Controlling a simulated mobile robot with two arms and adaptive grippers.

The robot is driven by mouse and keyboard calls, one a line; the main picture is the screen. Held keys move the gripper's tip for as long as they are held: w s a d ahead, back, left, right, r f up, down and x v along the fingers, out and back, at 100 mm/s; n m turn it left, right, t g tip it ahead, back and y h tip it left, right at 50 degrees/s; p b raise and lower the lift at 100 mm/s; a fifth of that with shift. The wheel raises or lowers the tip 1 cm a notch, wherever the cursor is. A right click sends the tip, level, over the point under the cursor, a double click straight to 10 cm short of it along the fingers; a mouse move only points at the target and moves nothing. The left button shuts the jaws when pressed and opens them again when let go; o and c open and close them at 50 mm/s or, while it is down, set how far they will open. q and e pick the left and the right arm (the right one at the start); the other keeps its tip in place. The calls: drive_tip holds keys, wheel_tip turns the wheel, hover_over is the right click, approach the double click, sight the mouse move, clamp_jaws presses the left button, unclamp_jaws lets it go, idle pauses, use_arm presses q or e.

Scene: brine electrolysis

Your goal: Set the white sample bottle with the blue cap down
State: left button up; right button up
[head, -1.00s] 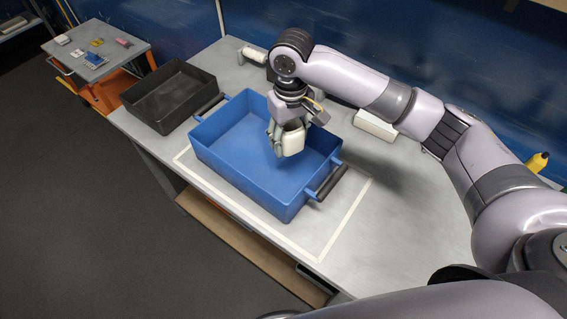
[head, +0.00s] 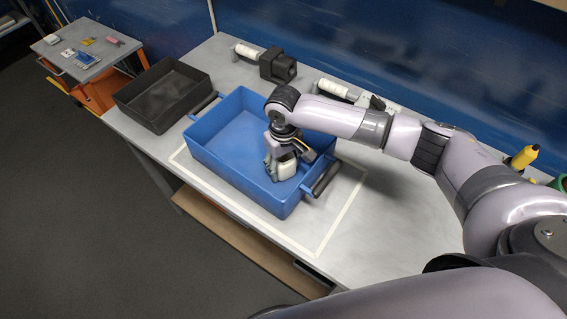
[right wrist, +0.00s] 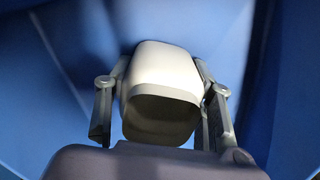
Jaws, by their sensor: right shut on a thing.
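The white sample bottle (head: 286,169) is in my right gripper (head: 283,173), inside the blue crate (head: 218,167). In the right wrist view the white bottle (right wrist: 166,72) sits between the two fingers of the gripper (right wrist: 160,105), with the blue of the crate around it. The fingers are shut on its sides. The blue cap does not show in either view. The bottle is low in the crate, near its right end; I cannot tell whether it touches the floor. My left gripper is not in view.
The crate stands within a pale outline on the grey table (head: 385,215), with a dark handle (head: 325,178) at its right end. A black tray (head: 163,95) stands to its left. A black fixture (head: 277,66) and a white cylinder (head: 333,88) are behind. A yellow bottle (head: 524,157) is far right.

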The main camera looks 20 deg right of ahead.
drive_tip(key=shift+f, duration=0.15)
drive_tip(key=o, duration=1.3)
wheel_tip(320, 180, up, 12)
drive_tip(key=b, duration=0.1)
drive_tip(key=shift+r, duration=0.2)
